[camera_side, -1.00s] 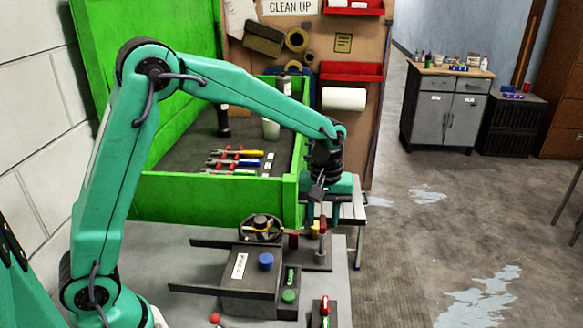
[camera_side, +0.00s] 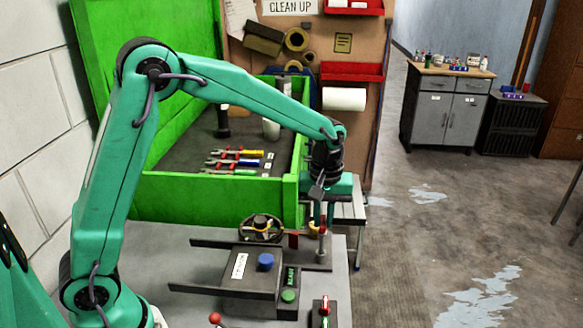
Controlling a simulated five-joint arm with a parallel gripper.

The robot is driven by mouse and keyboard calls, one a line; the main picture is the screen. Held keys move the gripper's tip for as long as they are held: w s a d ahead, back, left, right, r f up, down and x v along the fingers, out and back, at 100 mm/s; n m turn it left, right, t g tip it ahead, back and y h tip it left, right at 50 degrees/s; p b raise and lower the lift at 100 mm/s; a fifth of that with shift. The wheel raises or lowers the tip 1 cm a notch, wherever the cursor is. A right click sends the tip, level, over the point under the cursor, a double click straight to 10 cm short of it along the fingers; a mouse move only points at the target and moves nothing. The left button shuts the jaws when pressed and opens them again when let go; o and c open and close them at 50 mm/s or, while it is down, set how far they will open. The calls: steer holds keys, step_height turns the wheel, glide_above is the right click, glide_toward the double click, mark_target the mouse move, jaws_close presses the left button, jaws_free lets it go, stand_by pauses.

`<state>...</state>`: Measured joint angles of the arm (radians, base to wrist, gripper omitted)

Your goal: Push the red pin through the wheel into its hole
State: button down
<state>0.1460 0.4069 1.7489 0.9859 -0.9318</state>
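A dark handwheel (camera_side: 261,227) with a yellowish centre lies at the back of the dark grey machine (camera_side: 245,290). A small red piece (camera_side: 293,239) stands just right of the wheel. A slim post with a reddish top (camera_side: 322,229) stands further right, directly below my gripper; I cannot tell which of these is the red pin. My gripper (camera_side: 318,205) points down above the post, to the right of the wheel. Its fingertips are small and overlap the post, so I cannot tell whether they touch or hold it. The hole is not distinguishable.
The machine carries a blue knob (camera_side: 265,261) and a green button (camera_side: 289,296). A small box with red and green parts (camera_side: 324,312) sits in front. A green tool bin (camera_side: 215,200) with tools stands close behind my gripper. Open floor lies to the right.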

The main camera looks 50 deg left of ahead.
steer(key=shift+r, duration=0.9)
stand_by(0.7)
steer(key=shift+r, duration=2.1)
steer(key=s+a+r, duration=0.4)
steer(key=s+a, duration=0.1)
steer(key=a, duration=0.6)
steer(key=shift+s+a, duration=0.2)
steer(key=shift+a, duration=0.05)
steer(key=shift+f, duration=3.75)
